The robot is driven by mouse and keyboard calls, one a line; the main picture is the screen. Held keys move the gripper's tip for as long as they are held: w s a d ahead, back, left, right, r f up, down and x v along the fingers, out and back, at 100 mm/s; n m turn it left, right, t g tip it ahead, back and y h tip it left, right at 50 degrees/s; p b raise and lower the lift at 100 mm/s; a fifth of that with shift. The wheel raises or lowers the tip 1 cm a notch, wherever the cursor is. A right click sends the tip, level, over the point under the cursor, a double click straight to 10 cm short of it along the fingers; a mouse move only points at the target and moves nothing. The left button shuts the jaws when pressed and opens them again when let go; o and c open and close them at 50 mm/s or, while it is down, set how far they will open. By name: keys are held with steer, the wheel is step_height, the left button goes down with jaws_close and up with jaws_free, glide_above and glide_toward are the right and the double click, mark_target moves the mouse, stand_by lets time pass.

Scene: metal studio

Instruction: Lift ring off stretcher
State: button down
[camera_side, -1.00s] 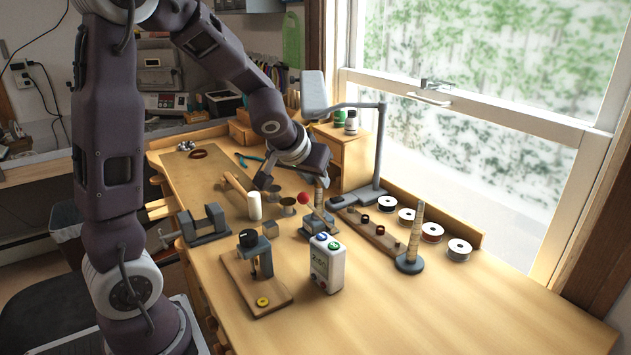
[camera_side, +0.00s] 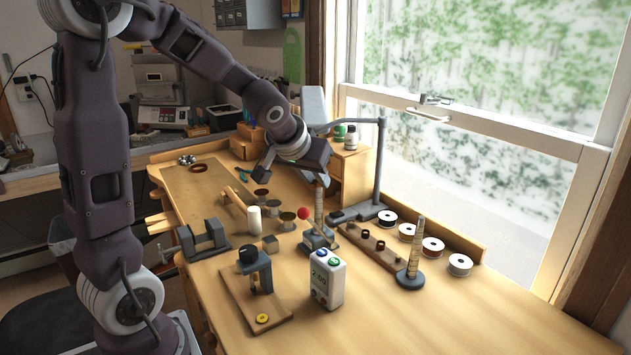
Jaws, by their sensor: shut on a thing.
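The ring stretcher (camera_side: 319,207) stands near the middle of the bench. It has an upright post on a grey base and a lever with a red ball (camera_side: 303,212). My gripper (camera_side: 322,180) is at the upper end of the post, pointing down, and its fingers are shut. The ring is too small and too covered by the fingers to make out. I cannot tell whether it still surrounds the post or is clear of its tip.
A grey lamp (camera_side: 381,165) stands close behind the gripper. A ring mandrel (camera_side: 413,250) and several wire spools (camera_side: 433,247) are to the right. A white timer box (camera_side: 327,279) and a small press (camera_side: 254,266) stand in front. The front right bench is clear.

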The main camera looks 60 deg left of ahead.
step_height(320, 180, up, 2)
steer(key=shift+r, duration=0.15)
stand_by(0.4)
